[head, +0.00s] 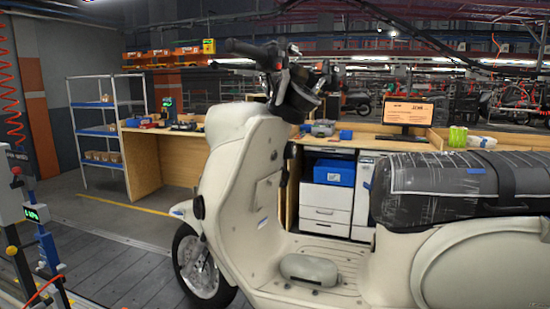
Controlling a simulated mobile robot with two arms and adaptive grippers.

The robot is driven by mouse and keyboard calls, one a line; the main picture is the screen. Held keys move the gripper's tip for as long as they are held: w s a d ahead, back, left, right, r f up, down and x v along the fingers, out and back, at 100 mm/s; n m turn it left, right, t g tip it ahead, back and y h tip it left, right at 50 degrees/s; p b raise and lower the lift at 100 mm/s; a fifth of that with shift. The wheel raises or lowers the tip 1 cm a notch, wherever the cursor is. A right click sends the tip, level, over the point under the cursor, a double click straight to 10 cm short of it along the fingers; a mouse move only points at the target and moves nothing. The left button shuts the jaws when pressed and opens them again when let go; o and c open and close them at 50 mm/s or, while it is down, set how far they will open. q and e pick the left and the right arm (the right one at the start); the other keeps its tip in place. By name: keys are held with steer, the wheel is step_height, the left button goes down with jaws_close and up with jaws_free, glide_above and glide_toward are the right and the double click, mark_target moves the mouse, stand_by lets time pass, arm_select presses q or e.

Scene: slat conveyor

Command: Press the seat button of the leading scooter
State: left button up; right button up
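A cream scooter (240,185) stands upright close in front of me, its front wheel (201,267) to the left and its rear cut off by the right edge. Its dark seat (440,188) is wrapped in printed film, with a blue strip of tape on it. I cannot make out a seat button. A rounded grey piece (309,269) lies on the scooter's footboard. Neither of my grippers is in view.
A wooden workbench (160,160) with a monitor (408,112) and drawers (326,205) stands behind the scooter. A wire shelf (98,104) is at the back left. Posts with a green display (37,214) stand at the left edge. The slatted floor left of the front wheel is clear.

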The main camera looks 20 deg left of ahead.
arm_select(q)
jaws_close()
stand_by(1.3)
